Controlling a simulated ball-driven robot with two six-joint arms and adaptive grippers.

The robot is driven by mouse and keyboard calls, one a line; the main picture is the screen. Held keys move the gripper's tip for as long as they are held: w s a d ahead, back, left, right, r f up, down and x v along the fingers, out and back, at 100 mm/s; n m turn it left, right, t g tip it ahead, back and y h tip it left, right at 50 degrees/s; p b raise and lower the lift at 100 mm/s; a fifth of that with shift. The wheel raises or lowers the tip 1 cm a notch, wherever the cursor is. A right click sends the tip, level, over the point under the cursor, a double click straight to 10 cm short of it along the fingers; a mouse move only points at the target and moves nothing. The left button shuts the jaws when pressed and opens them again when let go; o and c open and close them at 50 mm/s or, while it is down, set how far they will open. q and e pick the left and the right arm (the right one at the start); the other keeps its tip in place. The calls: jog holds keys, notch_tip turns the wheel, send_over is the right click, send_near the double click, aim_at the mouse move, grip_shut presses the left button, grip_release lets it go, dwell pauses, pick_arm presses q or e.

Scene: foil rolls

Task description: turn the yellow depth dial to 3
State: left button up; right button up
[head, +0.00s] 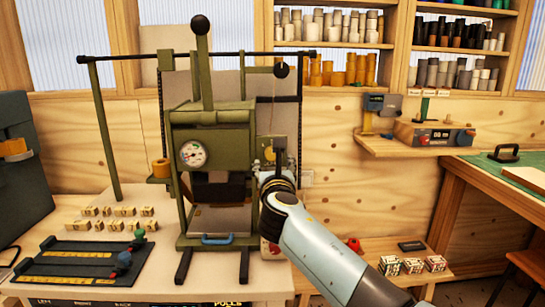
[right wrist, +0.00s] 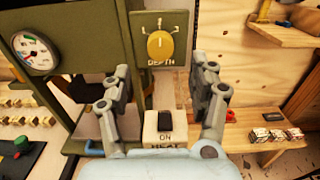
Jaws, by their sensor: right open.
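The yellow depth dial (right wrist: 160,46) sits on a dark green plate marked DEPTH, at the top middle of the right wrist view. Its pointer line points about straight up; the scale numbers are too small to read. In the head view the dial (head: 269,153) shows just above my right wrist. My right gripper (right wrist: 165,82) is open, its two fingers apart and below the dial on either side, with nothing between them. In the head view my right arm hides most of this gripper. My left gripper is not in view.
A green press (head: 210,140) with a round gauge (head: 193,154) stands left of the dial. A switch box marked ON and HEAT (right wrist: 165,128) lies below the dial, between my fingers. A wall shelf (head: 415,148) and small boxes (head: 412,265) are to the right.

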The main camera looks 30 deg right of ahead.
aim_at(272, 156)
jog(key=x, duration=0.6)
jog(key=shift+w+d, duration=0.2)
jog(key=shift+c, duration=0.4)
jog(key=c, duration=1.1)
jog(key=shift+b, duration=0.3)
jog(key=shift+f+m, duration=0.1)
jog(key=shift+m, duration=0.3)
jog(key=m+b, duration=0.2)
jog(key=m, duration=0.2)
jog(key=shift+m+b, duration=0.3)
jog(key=shift+b, duration=0.05)
jog(key=shift+m+b, duration=1.1)
jog(key=shift+m, duration=1.2)
